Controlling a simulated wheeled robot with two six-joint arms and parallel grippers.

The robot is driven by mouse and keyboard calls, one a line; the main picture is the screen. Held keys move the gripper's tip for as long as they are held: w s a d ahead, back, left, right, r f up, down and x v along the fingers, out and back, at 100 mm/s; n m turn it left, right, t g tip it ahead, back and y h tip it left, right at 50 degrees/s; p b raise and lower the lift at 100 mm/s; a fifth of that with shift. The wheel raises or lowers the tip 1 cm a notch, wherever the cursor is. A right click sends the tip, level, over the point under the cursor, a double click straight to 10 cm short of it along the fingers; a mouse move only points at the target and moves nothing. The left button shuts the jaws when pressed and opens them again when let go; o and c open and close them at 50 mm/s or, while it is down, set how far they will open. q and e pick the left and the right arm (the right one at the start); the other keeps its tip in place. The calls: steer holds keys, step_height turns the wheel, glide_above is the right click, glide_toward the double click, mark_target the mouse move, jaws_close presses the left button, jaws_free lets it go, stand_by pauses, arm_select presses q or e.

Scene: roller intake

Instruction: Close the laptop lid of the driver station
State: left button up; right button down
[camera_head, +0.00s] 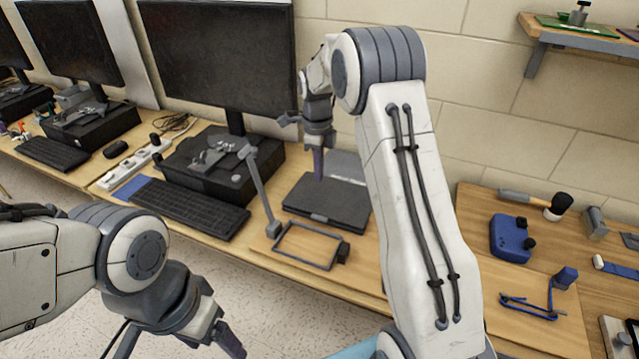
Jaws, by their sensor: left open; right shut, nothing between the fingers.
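The laptop (325,204) is a dark, flat slab on the wooden bench in the middle of the view. Its lid looks folded down or nearly so; I cannot tell whether a gap remains. My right gripper (318,168) points straight down over the laptop's back part, shut and empty. Its tip is at or just above the dark surface; contact is unclear. My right arm hides the laptop's right side. My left gripper (230,343) is open and low at the bottom left, over the floor in front of the bench, well apart from the laptop.
A large monitor (222,55) and a keyboard (190,207) stand left of the laptop.

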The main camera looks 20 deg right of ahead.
mark_target(319, 217)
steer(key=shift+m, duration=0.5)
step_height(319, 217, down, 13)
steer(key=p, duration=0.3)
steer(key=shift+s+r, duration=0.1)
steer(key=shift+s, duration=0.05)
steer(key=shift+f, duration=0.2)
arm_select(q)
step_height(319, 217, up, 4)
steer(key=shift+r, duration=0.2)
